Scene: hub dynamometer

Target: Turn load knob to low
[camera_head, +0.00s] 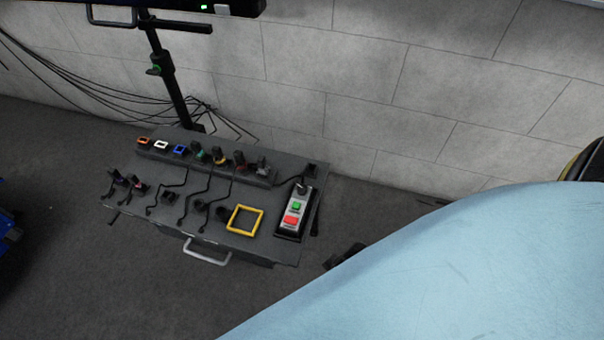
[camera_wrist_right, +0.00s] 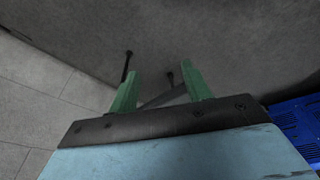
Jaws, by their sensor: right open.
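A dark panel (camera_head: 175,222) stands low by the wall in the head view. On its right end is a grey switch box (camera_head: 305,207) with a green button, a red button and a small black knob (camera_head: 303,187) at its top. I cannot read any labels, so I cannot tell which knob is the load knob or how it is set. My right gripper (camera_wrist_right: 160,70) shows in the wrist view with its two green fingers apart and nothing between them. It is over dark floor, and no knob shows near it. My left gripper is not in view.
The panel also carries a yellow square frame (camera_head: 244,221), a row of coloured connectors with black cables, and a front handle (camera_head: 206,254). A black stand (camera_head: 171,85) rises behind it. A blue object (camera_wrist_right: 296,130) is at the right in the wrist view.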

